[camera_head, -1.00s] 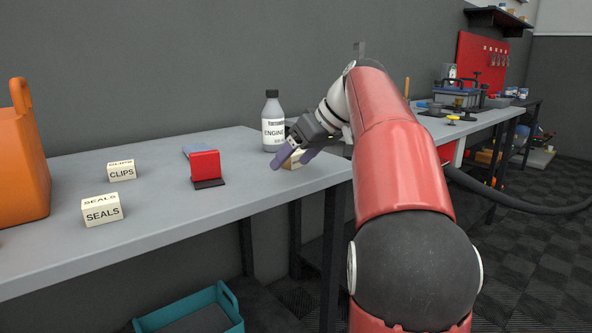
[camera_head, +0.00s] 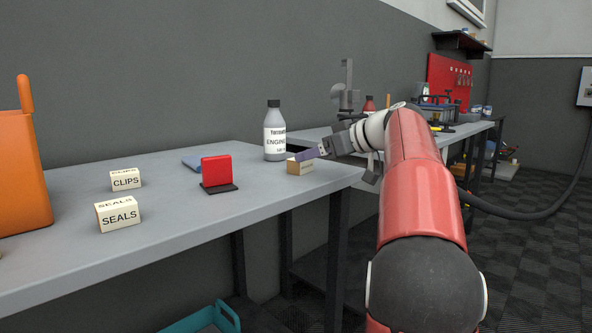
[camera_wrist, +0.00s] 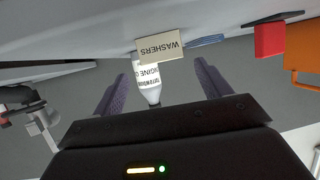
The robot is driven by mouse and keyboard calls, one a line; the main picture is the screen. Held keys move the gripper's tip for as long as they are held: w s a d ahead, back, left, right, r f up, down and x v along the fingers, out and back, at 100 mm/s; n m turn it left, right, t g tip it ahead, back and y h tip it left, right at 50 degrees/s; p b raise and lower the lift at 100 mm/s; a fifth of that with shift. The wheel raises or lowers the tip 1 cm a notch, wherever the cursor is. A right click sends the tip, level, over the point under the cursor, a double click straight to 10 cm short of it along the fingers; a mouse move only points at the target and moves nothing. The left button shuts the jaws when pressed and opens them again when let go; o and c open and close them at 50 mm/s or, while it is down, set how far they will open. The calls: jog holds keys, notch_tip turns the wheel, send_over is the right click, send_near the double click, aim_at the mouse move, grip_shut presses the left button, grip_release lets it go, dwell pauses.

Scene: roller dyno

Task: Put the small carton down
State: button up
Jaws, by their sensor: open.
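A small carton (camera_head: 300,167) stands on the grey bench near its right end. In the wrist view the small carton (camera_wrist: 161,50) reads WASHERS upside down, and it appears just beyond and between my fingertips, apart from them. My gripper (camera_wrist: 160,72) is open with nothing between its purple-padded fingers. In the head view my gripper (camera_head: 325,160) is at the carton's right, and one purple finger overlaps the carton's top in the picture. Whether that finger touches it cannot be told from the head view.
A grey engine bottle (camera_head: 274,140) stands behind the carton. A red block on a dark base (camera_head: 216,172), a CLIPS carton (camera_head: 126,180), a SEALS carton (camera_head: 118,214) and an orange container (camera_head: 20,170) are farther left. The bench front between them is clear.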

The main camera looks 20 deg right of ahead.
aim_at(294, 162)
jog(key=x, duration=0.7)
jog(key=shift+a+f, duration=0.25)
jog(key=shift+f, duration=0.05)
jog(key=shift+s, duration=0.1)
jog(key=c, duration=1.2)
jog(key=shift+r, duration=0.15)
notch_tip(294, 162, up, 20)
jog(key=p, duration=1)
jog(key=shift+p, duration=0.3)
